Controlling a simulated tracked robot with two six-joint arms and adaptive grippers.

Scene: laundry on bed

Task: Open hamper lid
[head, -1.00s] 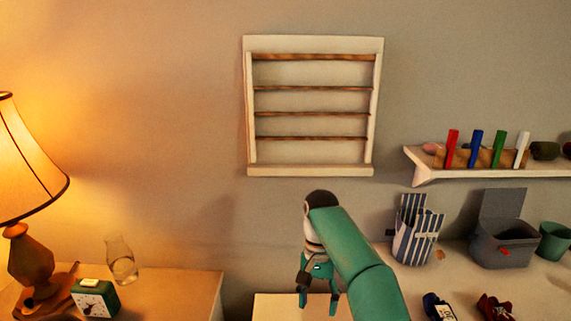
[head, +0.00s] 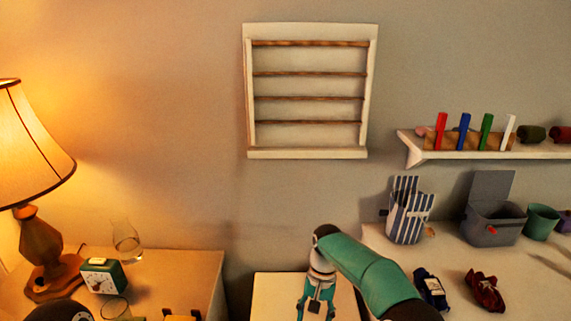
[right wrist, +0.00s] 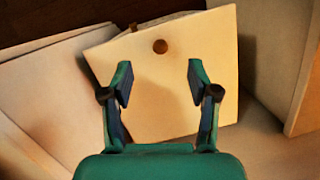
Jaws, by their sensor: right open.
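The hamper appears as a cream, box-like piece (head: 270,290) between the wooden stand and the long white surface. In the right wrist view its cream lid panel (right wrist: 150,95) shows a round brown spot (right wrist: 160,46), either a knob or a hole. My right gripper (head: 315,310) is above it, pointing down. In the right wrist view the same gripper (right wrist: 160,82) is open and empty, its fingers spread in front of the panel; contact cannot be told. A yellow and dark part at the bottom edge may be my left gripper (head: 182,317), mostly cut off.
A wooden stand at left holds a lit lamp (head: 35,150), a glass (head: 126,240) and a green clock (head: 102,275). At right are a striped container (head: 409,217), a grey bin with raised lid (head: 494,222), a green pot (head: 541,221) and dark folded items (head: 485,291).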

